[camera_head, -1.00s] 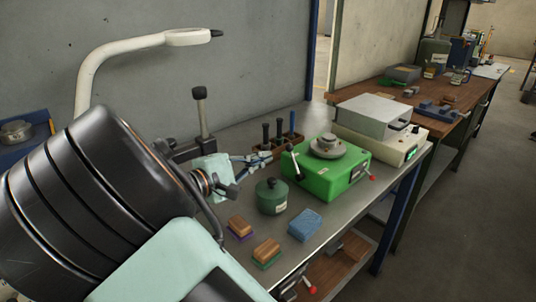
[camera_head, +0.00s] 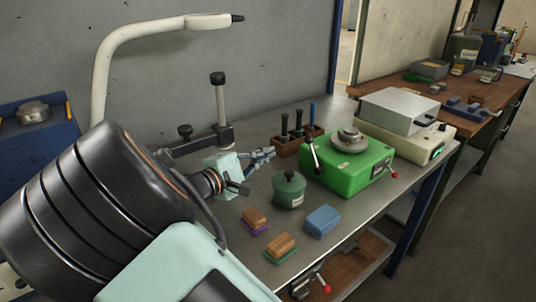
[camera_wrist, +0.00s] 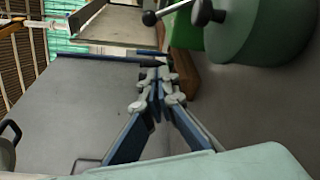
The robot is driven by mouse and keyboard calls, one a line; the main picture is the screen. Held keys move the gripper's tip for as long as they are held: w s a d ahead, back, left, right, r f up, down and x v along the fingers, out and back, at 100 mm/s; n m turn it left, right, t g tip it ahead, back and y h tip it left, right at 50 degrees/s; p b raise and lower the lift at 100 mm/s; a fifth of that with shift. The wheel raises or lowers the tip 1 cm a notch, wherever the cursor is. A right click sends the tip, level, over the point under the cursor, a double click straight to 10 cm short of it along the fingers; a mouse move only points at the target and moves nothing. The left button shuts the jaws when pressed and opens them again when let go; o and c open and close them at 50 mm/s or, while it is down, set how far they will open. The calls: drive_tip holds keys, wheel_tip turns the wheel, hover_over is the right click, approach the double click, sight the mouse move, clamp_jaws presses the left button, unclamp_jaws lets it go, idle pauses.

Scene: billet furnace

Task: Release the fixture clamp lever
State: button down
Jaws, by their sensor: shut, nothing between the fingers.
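I cannot tell for sure which part is the fixture clamp lever. The green box (camera_head: 345,178) on the steel bench has a black-knobbed lever (camera_head: 313,155) at its left and a red-tipped lever (camera_head: 392,174) at its right. A ball-ended lever (camera_wrist: 152,17) shows in the wrist view. A tall grey post with a black top (camera_head: 219,100) stands on a black bar at the back. My gripper (camera_head: 271,153) is shut and empty above the bench, left of the green box. Its blue fingers (camera_wrist: 157,68) close together in the wrist view. Nothing is between them.
A green lidded pot (camera_head: 289,190) stands close in front of my gripper. A wooden tool rack (camera_head: 290,147) stands behind it. Two brushes (camera_head: 255,218) and a blue block (camera_head: 322,221) lie at the front. A red-tipped clamp (camera_head: 310,284) is on the lower shelf.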

sight(314, 155)
drive_tip(key=w+d, duration=0.3)
drive_tip(key=d, duration=0.5)
drive_tip(key=shift+w+r, duration=0.15)
drive_tip(key=shift+r, duration=0.25)
drive_tip(key=shift+b, duration=0.45)
drive_tip(key=shift+d+r, duration=0.1)
drive_tip(key=shift+r, duration=0.05)
